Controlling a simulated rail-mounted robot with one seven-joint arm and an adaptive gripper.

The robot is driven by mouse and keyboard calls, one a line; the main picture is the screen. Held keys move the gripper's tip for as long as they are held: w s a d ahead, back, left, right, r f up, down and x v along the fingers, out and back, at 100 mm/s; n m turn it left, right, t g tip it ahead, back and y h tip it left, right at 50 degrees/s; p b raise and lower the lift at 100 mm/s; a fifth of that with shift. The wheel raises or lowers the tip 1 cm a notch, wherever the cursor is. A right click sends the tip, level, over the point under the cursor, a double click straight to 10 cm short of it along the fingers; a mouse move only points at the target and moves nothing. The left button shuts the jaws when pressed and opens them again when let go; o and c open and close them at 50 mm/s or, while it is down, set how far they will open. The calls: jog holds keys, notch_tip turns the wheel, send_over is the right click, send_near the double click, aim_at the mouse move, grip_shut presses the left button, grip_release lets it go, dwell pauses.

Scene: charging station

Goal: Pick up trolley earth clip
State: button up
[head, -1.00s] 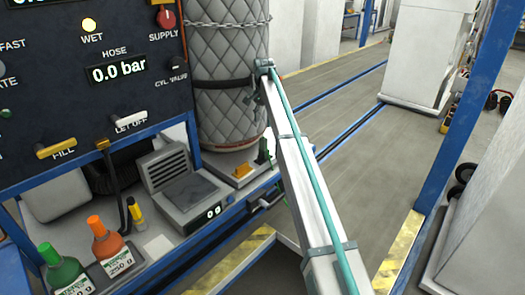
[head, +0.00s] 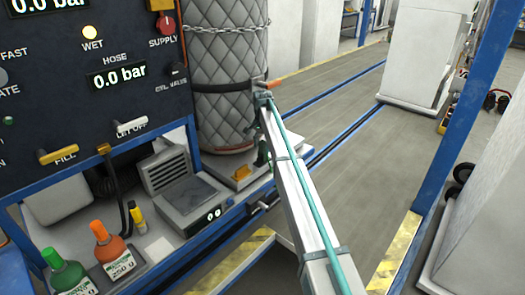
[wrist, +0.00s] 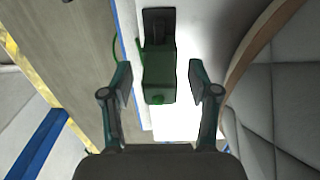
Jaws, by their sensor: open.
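The trolley earth clip is a dark green block (wrist: 158,75) with a small green knob at its lower end and a black piece at its upper end. A thin green cable curves beside it. In the wrist view it lies between the two fingertips of my open gripper (wrist: 157,88), with a gap on each side. I cannot tell how far below the fingertips it is. In the head view the clip (head: 263,154) shows as a small green shape at the foot of the quilted cylinder, partly hidden by my arm.
The quilted cylinder (head: 222,75) stands close beside the clip. The blue-framed control panel (head: 90,75) rises at left. Open floor (head: 335,120) lies to the right.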

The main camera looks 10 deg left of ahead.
jog(key=shift+f, duration=0.2)
grip_shut()
jog(key=shift+r, duration=0.15)
